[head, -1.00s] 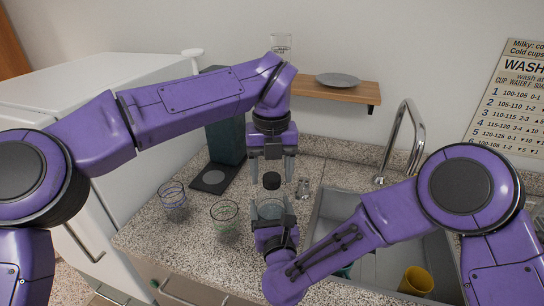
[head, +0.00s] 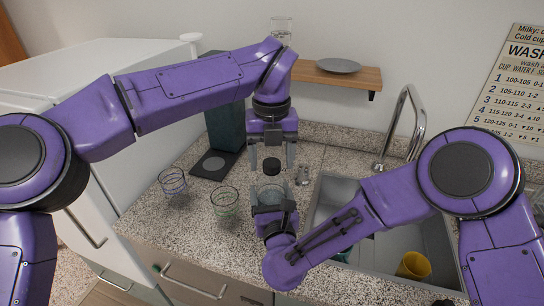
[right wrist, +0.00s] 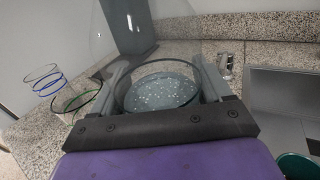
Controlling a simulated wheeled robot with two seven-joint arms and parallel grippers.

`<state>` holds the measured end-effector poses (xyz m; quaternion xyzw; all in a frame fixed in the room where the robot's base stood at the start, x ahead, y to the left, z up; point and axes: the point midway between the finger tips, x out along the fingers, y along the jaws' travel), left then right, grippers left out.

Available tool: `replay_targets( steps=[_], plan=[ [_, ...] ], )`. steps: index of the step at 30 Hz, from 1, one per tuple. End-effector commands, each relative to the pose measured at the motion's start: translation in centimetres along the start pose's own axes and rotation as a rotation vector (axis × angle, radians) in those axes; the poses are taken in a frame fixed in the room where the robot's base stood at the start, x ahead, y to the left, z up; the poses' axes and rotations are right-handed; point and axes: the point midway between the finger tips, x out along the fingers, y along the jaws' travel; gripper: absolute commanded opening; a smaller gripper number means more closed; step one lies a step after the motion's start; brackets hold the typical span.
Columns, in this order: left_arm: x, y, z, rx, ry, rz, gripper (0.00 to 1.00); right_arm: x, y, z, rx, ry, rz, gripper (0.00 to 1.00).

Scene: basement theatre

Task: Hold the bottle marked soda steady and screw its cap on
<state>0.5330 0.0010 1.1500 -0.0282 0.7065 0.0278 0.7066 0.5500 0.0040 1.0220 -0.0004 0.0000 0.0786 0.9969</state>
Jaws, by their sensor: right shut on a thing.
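No soda marking is readable. My right gripper (head: 272,207) is shut around the bottle's body from the front. In the right wrist view the bottle's see-through body (right wrist: 158,92) sits between the two fingers. My left gripper (head: 272,162) points down from above.
A blue-ringed glass (head: 173,183) and a green-ringed glass (head: 225,203) stand to the left. A dark machine (head: 225,130) is behind them. The sink (head: 385,240), with a yellow cup (head: 412,265) in it, and a tap (head: 407,120) are right.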

Motion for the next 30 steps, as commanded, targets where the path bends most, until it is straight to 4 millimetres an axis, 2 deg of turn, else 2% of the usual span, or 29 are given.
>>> replay_targets(
  steps=[8,11,18,21,25,30],
  plan=[
    [-0.7,0.0,0.0,0.0,-0.002,0.0,0.69,0.0,0.0,0.0,0.0,0.0,0.0,0.0],
    [-2.4,-0.1,0.0,-0.002,-0.004,0.0,0.69,0.0,0.0,0.0,0.0,0.0,0.0,0.0],
    [-8.1,-0.1,0.1,-0.004,-0.004,0.001,0.69,0.0,0.0,0.0,0.0,0.0,0.0,0.0],
    [-9.9,-0.1,0.1,-0.004,-0.004,0.002,0.69,0.0,0.0,0.0,0.0,0.0,0.0,0.0],
    [-11.4,0.0,0.1,-0.002,-0.001,0.001,0.69,0.0,0.0,0.0,0.0,0.0,0.0,0.0],
    [-12.0,0.0,0.0,0.001,0.0,0.0,0.69,0.0,0.0,0.0,0.0,0.0,0.0,0.0]
  ],
)
